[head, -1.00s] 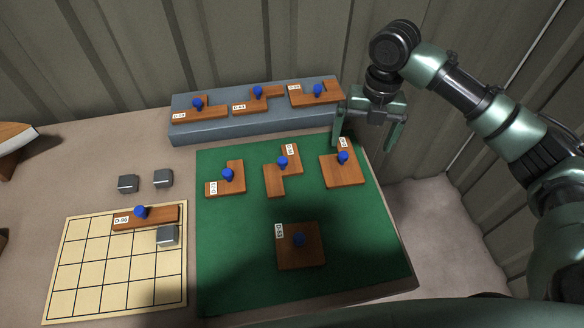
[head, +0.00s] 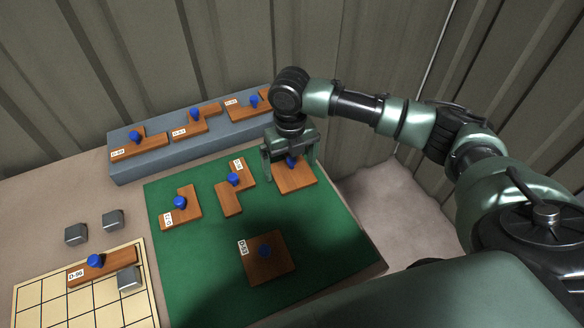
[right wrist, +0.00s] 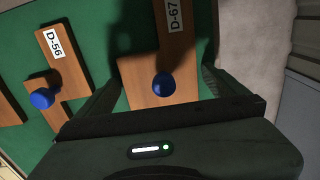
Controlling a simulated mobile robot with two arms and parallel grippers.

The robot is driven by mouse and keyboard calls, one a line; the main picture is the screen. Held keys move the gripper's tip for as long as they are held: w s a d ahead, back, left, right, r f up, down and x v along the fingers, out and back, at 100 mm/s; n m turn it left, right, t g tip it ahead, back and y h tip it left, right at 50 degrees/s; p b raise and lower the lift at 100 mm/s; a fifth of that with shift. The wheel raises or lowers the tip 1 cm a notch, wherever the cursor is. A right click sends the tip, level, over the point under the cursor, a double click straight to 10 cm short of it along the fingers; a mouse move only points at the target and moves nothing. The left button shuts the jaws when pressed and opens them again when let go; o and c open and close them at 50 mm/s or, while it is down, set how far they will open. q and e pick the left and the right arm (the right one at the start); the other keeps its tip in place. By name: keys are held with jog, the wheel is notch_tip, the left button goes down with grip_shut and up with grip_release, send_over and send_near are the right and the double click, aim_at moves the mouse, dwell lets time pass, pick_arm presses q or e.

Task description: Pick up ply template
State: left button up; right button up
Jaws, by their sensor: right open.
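The ply templates are flat brown wooden pieces with blue knobs and white labels. My right gripper (head: 291,170) is open over the template at the back right of the green mat. In the right wrist view this template (right wrist: 138,86) is labelled D-67, and its blue knob (right wrist: 163,84) stands between the spread fingers, not gripped. The gripper partly hides the template in the head view (head: 300,181). Template D-56 (right wrist: 63,78) lies just left of it. A square template (head: 283,262) lies at the mat's front. My left gripper is not in view.
A grey riser (head: 130,173) behind the green mat (head: 325,255) carries several templates. A gridded board (head: 35,292) at the left holds a template and a grey block (head: 129,278). Two more grey blocks (head: 76,234) lie behind it. A corrugated wall stands close behind.

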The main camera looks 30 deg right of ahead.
jog(key=c, duration=1.2)
jog(key=shift+r, duration=0.1)
